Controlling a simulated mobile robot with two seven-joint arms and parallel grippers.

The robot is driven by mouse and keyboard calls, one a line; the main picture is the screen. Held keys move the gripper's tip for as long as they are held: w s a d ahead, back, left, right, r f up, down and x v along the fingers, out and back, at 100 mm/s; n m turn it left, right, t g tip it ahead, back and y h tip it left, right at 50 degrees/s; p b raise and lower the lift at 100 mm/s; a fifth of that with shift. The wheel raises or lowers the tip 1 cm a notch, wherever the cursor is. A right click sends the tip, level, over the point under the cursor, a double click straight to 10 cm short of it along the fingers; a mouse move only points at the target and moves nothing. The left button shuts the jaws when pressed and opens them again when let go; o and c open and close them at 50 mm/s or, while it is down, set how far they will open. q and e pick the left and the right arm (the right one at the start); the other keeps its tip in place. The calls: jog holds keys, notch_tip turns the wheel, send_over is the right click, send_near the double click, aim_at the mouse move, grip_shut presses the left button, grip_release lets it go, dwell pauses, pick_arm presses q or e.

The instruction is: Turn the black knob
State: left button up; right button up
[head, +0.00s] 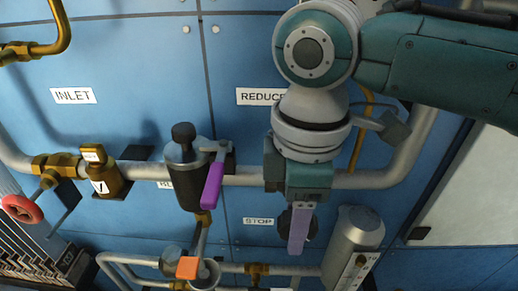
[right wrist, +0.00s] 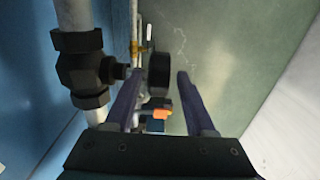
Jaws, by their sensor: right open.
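The black knob (right wrist: 158,75) is a dark round wheel on a stem from a black valve body (right wrist: 83,70) on a pale pipe. In the right wrist view it appears between the tips of my right gripper's two open fingers; contact cannot be told. In the head view the black knob (head: 284,222) is partly hidden behind my right gripper (head: 299,246), whose purple finger hangs down in front of it, just right of the STOP label. My left gripper is not in view.
Left of my right gripper, a dark filter body (head: 184,182) has a black cap (head: 183,132) and a purple lever (head: 212,186). A grey cylinder (head: 352,245) stands close on the right. Grey pipes run along the blue panel. An orange block (head: 188,267) and red handwheel (head: 22,208) lie further left.

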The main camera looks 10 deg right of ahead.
jog(key=shift+f, duration=0.2)
jog(key=shift+c, duration=0.2)
grip_shut()
